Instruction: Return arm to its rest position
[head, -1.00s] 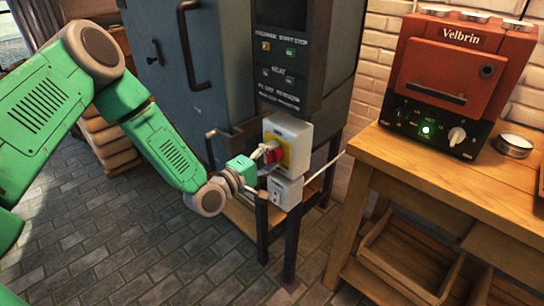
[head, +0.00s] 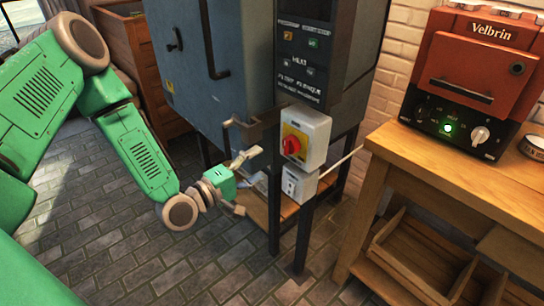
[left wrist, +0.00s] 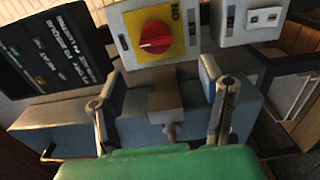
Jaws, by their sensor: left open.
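My left gripper (head: 249,181) is open and empty, in front of the kiln's stand and left of the switch box. Its green arm comes in from the left, bent at the elbow. The switch box (head: 314,137) is grey with a yellow plate and a red rotary knob (head: 292,145). The gripper is apart from the knob. In the left wrist view the two fingers (left wrist: 160,72) are spread, with a grey metal bracket (left wrist: 164,95) visible between them. The red knob (left wrist: 155,37) shows beyond them. My right gripper is not in view.
The large blue-grey kiln (head: 222,65) stands close behind the gripper. A wooden table (head: 410,160) with a red Velbrin oven (head: 478,62) and a round tin (head: 533,147) is at the right. The tiled floor (head: 110,235) is clear below the arm.

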